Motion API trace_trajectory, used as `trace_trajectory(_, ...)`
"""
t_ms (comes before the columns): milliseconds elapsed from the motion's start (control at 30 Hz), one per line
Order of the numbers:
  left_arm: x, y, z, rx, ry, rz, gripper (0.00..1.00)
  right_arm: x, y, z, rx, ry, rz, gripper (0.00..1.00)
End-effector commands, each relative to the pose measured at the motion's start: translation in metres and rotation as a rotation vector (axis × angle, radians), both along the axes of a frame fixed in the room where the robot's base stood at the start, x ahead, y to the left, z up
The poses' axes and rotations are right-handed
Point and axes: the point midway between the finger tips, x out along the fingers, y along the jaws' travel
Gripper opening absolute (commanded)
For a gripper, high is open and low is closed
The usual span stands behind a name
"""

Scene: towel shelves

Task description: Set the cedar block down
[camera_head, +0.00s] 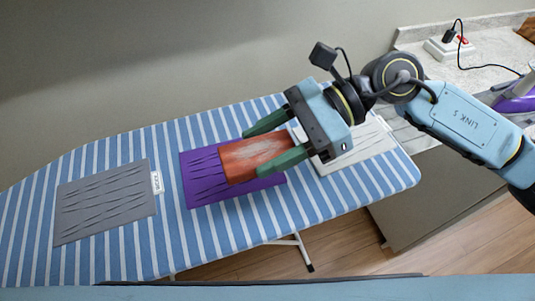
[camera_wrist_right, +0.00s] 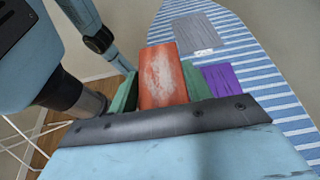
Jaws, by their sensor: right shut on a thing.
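The cedar block (camera_head: 256,158) is reddish-brown with a pale worn patch. My right gripper (camera_head: 267,143) is shut on it, with a green finger on each side. In the head view the block appears over the purple cloth (camera_head: 199,183); whether it touches the cloth I cannot tell. In the right wrist view the block (camera_wrist_right: 162,76) sits between the green fingers of my right gripper (camera_wrist_right: 163,90), and the purple cloth (camera_wrist_right: 219,80) shows to the right of it. My left gripper is not in view.
A counter (camera_head: 407,133) with a power strip (camera_head: 448,48) and a purple-based iron (camera_head: 516,101) stands at right.

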Motion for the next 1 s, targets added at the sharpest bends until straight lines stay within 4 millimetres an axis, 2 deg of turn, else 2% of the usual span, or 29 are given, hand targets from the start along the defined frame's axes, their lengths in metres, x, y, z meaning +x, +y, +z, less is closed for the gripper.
trace_trajectory(100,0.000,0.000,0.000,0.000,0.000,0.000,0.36,0.000,0.000,0.009,0.001,-0.001,0.000,0.22)
trace_trajectory(333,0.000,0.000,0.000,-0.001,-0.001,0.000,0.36,0.005,-0.001,0.014,0.002,0.002,-0.022,0.22)
trace_trajectory(467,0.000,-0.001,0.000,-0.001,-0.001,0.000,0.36,0.019,-0.006,0.018,0.005,0.005,-0.092,0.22)
trace_trajectory(567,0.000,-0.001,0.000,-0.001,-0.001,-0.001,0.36,0.038,-0.017,0.020,0.006,0.007,-0.188,0.22)
trace_trajectory(767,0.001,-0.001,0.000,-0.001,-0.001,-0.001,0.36,0.076,-0.060,0.011,0.001,0.010,-0.426,0.22)
trace_trajectory(1000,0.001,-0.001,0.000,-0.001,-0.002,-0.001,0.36,0.108,-0.131,-0.018,-0.001,0.012,-0.718,0.22)
